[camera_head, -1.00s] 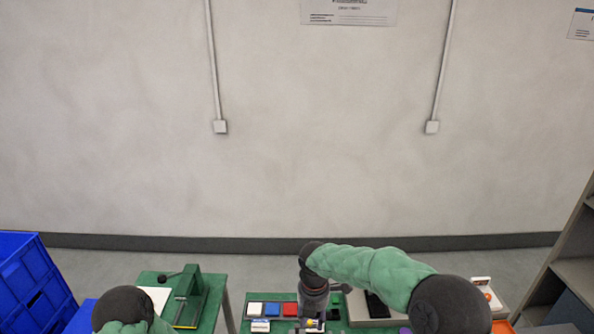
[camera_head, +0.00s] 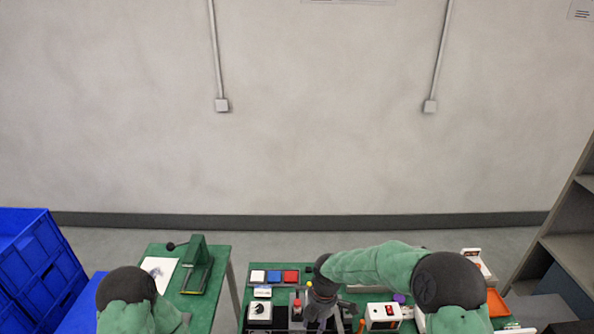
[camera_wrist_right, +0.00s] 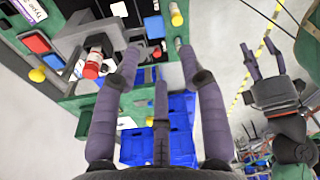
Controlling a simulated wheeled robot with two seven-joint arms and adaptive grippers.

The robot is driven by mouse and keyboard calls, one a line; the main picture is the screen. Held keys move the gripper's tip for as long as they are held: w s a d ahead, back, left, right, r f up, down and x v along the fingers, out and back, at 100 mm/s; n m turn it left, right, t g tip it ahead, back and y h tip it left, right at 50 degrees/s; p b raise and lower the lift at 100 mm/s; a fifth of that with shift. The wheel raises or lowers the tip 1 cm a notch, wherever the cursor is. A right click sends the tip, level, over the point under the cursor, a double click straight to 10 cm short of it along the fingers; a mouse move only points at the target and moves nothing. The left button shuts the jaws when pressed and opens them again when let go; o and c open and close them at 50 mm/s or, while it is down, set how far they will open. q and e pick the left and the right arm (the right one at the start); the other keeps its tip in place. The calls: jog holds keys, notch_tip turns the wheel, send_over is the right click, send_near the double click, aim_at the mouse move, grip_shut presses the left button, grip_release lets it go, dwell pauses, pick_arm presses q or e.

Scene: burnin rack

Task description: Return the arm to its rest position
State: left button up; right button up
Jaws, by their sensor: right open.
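My right arm reaches in from the right in the head view, in a green sleeve with dark joints. Its gripper (camera_head: 322,308) points down over the middle green bench (camera_head: 234,326) and partly hides what is below. In the right wrist view my right gripper (camera_wrist_right: 158,58) has its purple-grey fingers spread with nothing between them. A red-topped knob (camera_wrist_right: 92,66) on a grey fixture is close to the left finger. My left arm (camera_head: 130,300) is at lower left, its gripper hidden in the head view. My left gripper (camera_wrist_right: 261,58) shows in the wrist view, fingers apart and empty.
A green press (camera_head: 197,266) stands on the left table. Blue crates (camera_head: 35,265) are far left; a grey shelf (camera_head: 570,245) stands right.

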jog(key=s+d+f+m+y, duration=0.2)
jog(key=s+d+f+m, duration=0.1)
jog(key=s+f+m, duration=0.9)
jog(key=s+d+f+m, duration=0.3)
jog(key=s+f+m, duration=0.4)
jog(key=s+m, duration=0.55)
notch_tip(320, 180, down, 23)
jog(key=w+a+t+b, duration=0.1)
jog(key=b, duration=2.3)
jog(key=shift+w+a+r+y, duration=0.15)
jog(key=shift+w+a+y, duration=0.15)
jog(key=shift+y, duration=0.1)
